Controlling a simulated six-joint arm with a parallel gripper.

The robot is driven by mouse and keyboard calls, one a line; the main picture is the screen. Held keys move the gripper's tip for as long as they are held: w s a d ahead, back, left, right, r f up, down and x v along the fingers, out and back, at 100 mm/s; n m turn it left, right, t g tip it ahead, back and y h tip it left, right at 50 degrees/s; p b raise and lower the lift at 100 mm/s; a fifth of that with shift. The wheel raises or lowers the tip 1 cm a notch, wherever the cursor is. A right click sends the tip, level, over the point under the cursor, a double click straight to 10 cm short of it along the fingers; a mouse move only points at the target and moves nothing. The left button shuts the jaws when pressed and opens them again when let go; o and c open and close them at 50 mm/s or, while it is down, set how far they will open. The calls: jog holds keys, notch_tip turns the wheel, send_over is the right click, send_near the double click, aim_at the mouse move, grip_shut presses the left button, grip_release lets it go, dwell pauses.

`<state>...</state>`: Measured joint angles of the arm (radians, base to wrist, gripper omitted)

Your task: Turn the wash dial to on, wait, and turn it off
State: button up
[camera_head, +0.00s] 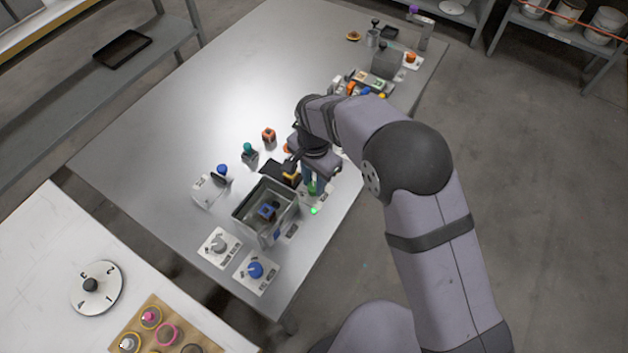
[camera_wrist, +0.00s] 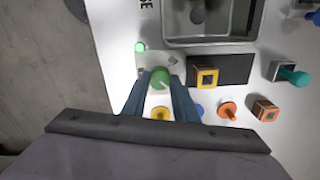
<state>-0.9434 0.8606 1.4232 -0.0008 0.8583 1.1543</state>
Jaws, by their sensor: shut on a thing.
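A green dial (camera_head: 312,188) sits on a pale plate at the table's right edge; it also shows in the wrist view (camera_wrist: 160,77). Its label is too small to read. My gripper (camera_wrist: 160,86) points down with a finger on either side of the green knob and is shut on it. In the head view my gripper (camera_head: 313,178) partly hides the knob and plate. A small green light (camera_head: 314,211) beside the dial is lit, and it glows in the wrist view (camera_wrist: 140,47) too.
An open metal basin (camera_head: 240,217) stands close to the dial. A grey dial (camera_head: 219,245) and a blue dial (camera_head: 255,270) lie nearer the front. A yellow-framed block (camera_wrist: 206,76), an orange-topped item (camera_wrist: 228,109) and a teal-handled item (camera_wrist: 290,74) stand near my gripper.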

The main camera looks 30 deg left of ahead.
aim_at(314, 186)
jog(key=o, duration=1.1)
jog(key=shift+c, duration=0.2)
jog(key=shift+r+b, duration=0.95)
jog(key=shift+r, duration=2.75)
jog(key=w+d+r+n, duration=0.1)
jog(key=w+d+r, duration=0.1)
jog(key=d, duration=1.1)
jog(key=w+d+r, duration=0.1)
jog(key=w+d, duration=0.1)
jog(key=d, duration=1)
jog(key=s+d+f+n, duration=0.1)
jog(key=s+d+f, duration=0.1)
jog(key=s+d, duration=0.9)
jog(key=d, duration=0.4)
jog(key=shift+s+d, duration=0.2)
jog(key=shift+d, duration=0.1)
